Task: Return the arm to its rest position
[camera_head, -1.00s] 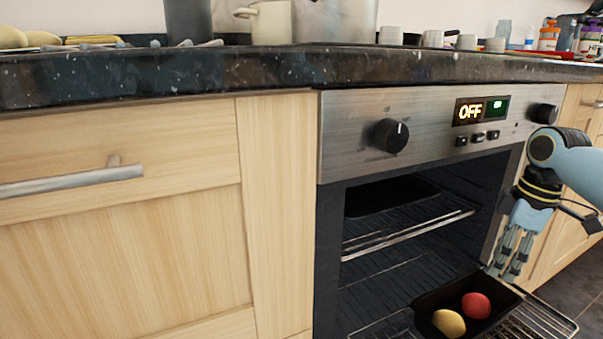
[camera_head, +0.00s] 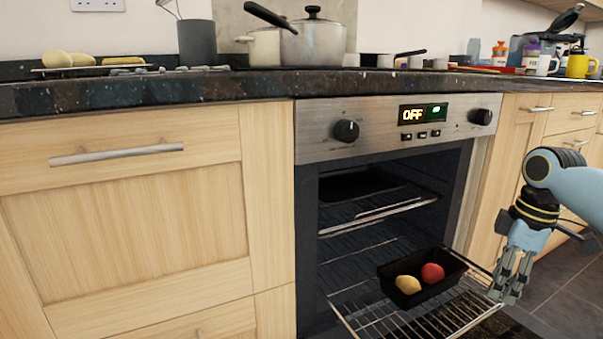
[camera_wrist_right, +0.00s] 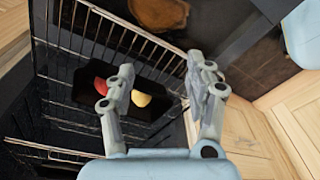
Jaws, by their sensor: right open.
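My right gripper (camera_head: 508,290) hangs at the right of the open oven in the head view, fingers pointing down, beside the pulled-out rack. In the right wrist view the gripper (camera_wrist_right: 168,82) shows open, with nothing between its fingers. A black baking tin (camera_head: 436,293) sits on the rack to the left of the gripper, apart from it. A red round item (camera_head: 432,273) and a yellow one (camera_head: 408,284) lie in the tin. Both also show in the wrist view, the yellow one (camera_wrist_right: 141,99) partly behind a finger. My left gripper is not in view.
The oven rack (camera_head: 440,324) sticks out under the tin. The oven panel (camera_head: 390,130) reads OFF. Wooden cabinets (camera_head: 125,215) flank the oven. The dark countertop (camera_head: 230,86) holds a steel pot (camera_head: 318,42) and a yellow mug (camera_head: 580,66). Floor (camera_head: 563,285) is clear at the right.

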